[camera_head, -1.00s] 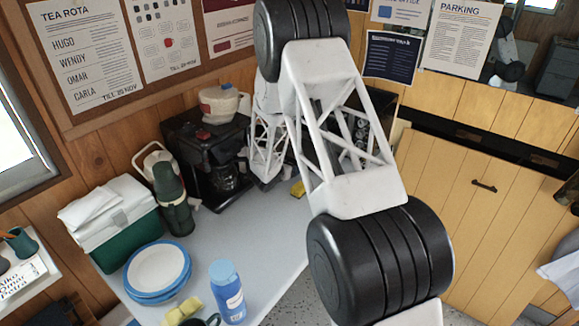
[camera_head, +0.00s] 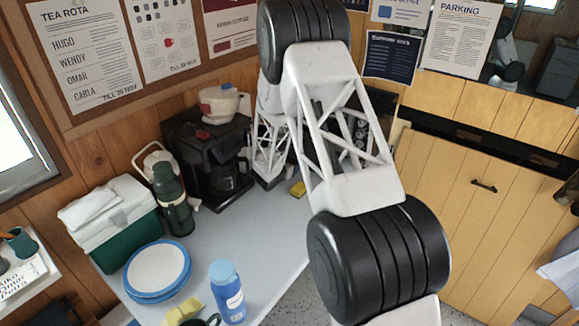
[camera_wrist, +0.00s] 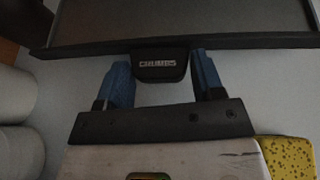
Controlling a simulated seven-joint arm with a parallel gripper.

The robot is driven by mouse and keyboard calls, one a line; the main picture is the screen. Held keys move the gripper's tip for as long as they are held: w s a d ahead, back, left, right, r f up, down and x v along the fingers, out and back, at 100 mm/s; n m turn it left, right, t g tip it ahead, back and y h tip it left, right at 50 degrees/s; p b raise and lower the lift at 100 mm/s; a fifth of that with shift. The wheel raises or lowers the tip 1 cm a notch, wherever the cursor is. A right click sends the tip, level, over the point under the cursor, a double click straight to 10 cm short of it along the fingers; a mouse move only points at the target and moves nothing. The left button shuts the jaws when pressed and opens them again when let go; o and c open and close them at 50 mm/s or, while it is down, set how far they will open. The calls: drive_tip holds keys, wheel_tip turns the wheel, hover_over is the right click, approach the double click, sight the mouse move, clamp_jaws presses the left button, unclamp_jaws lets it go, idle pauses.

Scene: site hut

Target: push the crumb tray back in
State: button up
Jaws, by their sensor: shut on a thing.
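The crumb tray (camera_wrist: 230,42) shows in the wrist view as a dark tray with a straight front edge across the top. A black tab (camera_wrist: 160,72) marked "CRUMBS" sticks out from the middle of that edge. My gripper (camera_wrist: 161,75) has its blue fingertips on either side of the tab and is shut on it. The back of the tray and the toaster body are not clear in the wrist view. In the head view my own arm hides the gripper and the tray.
A yellow sponge (camera_head: 297,188) lies on the grey counter, and it is close beside my gripper in the wrist view (camera_wrist: 285,157). A black coffee machine (camera_head: 207,155), green flask (camera_head: 172,200), cool box (camera_head: 115,225), blue-rimmed plates (camera_head: 157,270) and blue bottle (camera_head: 227,292) stand to the left.

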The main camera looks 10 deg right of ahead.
drive_tip(key=shift+c, duration=0.5)
drive_tip(key=w+d, duration=0.8)
drive_tip(key=shift+w+d, duration=0.25)
drive_tip(key=shift+w, duration=0.05)
drive_tip(key=o, duration=1.3)
drive_tip(key=shift+c, duration=0.2)
drive_tip(key=shift+s+a, duration=0.1)
drive_tip(key=shift+v, duration=3.75)
drive_tip(key=shift+r, duration=0.1)
